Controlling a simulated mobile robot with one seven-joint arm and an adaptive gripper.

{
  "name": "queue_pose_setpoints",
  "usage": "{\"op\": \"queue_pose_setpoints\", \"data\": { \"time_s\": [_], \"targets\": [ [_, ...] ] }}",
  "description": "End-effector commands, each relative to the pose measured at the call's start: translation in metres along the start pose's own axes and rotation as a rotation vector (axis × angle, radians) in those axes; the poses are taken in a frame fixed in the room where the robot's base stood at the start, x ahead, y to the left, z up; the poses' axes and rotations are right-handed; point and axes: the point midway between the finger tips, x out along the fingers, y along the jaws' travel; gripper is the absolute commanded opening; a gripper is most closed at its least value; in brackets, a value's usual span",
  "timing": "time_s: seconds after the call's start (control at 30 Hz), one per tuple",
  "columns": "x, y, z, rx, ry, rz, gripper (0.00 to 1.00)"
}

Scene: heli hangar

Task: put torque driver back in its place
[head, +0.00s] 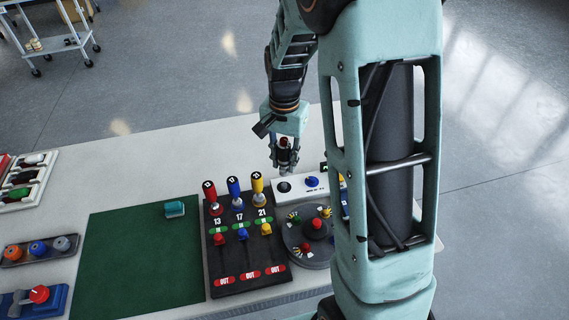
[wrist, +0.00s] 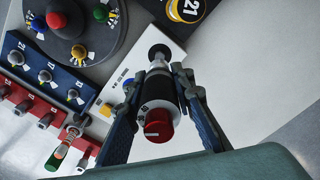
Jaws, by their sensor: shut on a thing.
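My gripper (head: 285,163) is shut on a torque driver (head: 284,143), which has a black body and a red end cap. In the wrist view the driver (wrist: 158,118) lies between both fingers of my gripper (wrist: 157,85), its red cap toward the camera. A white block (head: 298,187) with a black round part and a blue one stands just below the gripper. In the wrist view the white block (wrist: 116,82) is left of the driver's far end, with the black part beyond the tip. I cannot tell whether the tip touches it.
A black board (head: 238,250) with red, blue and yellow handled tools stands left of the white block. A round grey stand (head: 302,249) with coloured knobs is in front. A green mat (head: 140,262) holds a small teal item (head: 174,209). My arm hides the table's right part.

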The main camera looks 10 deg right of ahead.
Motion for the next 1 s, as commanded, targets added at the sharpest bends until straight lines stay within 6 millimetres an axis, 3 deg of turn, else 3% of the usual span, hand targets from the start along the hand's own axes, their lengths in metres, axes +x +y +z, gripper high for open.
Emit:
{"op": "queue_pose_setpoints", "data": {
  "time_s": [0.53,1.0],
  "targets": [
    [0.04,0.0,0.0,-0.003,0.0,0.0,0.0],
    [0.042,0.0,0.0,-0.003,0.001,0.0,0.0]
  ]
}}
